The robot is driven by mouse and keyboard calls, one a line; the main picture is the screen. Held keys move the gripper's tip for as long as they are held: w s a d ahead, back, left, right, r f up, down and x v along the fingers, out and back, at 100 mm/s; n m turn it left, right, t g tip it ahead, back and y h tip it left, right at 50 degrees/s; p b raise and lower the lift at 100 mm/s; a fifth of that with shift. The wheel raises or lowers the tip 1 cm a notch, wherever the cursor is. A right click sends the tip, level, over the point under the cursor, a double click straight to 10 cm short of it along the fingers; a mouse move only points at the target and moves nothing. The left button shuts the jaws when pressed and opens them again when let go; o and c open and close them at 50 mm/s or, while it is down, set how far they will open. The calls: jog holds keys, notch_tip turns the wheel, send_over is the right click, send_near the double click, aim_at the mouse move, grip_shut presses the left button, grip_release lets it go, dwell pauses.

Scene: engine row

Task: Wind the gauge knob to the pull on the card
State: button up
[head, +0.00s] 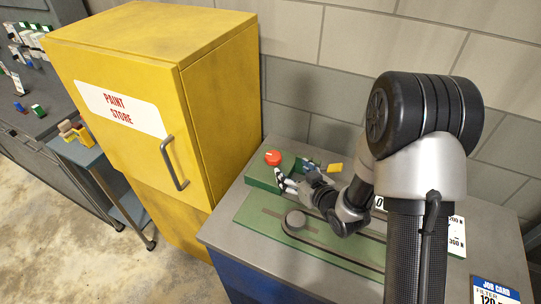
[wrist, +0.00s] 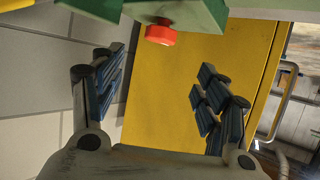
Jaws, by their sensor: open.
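A red round knob (head: 273,158) sits on a green block (head: 262,176) at the back left of the bench. In the wrist view the red knob (wrist: 160,34) shows at top centre, under green parts. My gripper (head: 296,174) is just right of the knob in the head view. In the wrist view my gripper (wrist: 162,82) has its fingers wide apart with nothing between them. The job card (head: 494,291) at the bottom right reads "FILTER" and "120", cut off by the frame edge. A white scale card (head: 457,238) shows "200 N" and "350 N", partly behind my arm.
The green base plate (head: 254,222) carries a grey round piece (head: 296,220) and a slotted bar. A yellow "PAINT STORE" cabinet (head: 120,150) stands close left of the bench (head: 225,238). A block wall is behind. The bench's front left is clear.

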aim_at(274, 157)
jog(key=b+x, duration=0.2)
jog(key=x, duration=1.3)
jog(key=shift+w+f, duration=0.15)
jog(key=shift+f, duration=0.05)
jog(key=c, duration=1.1)
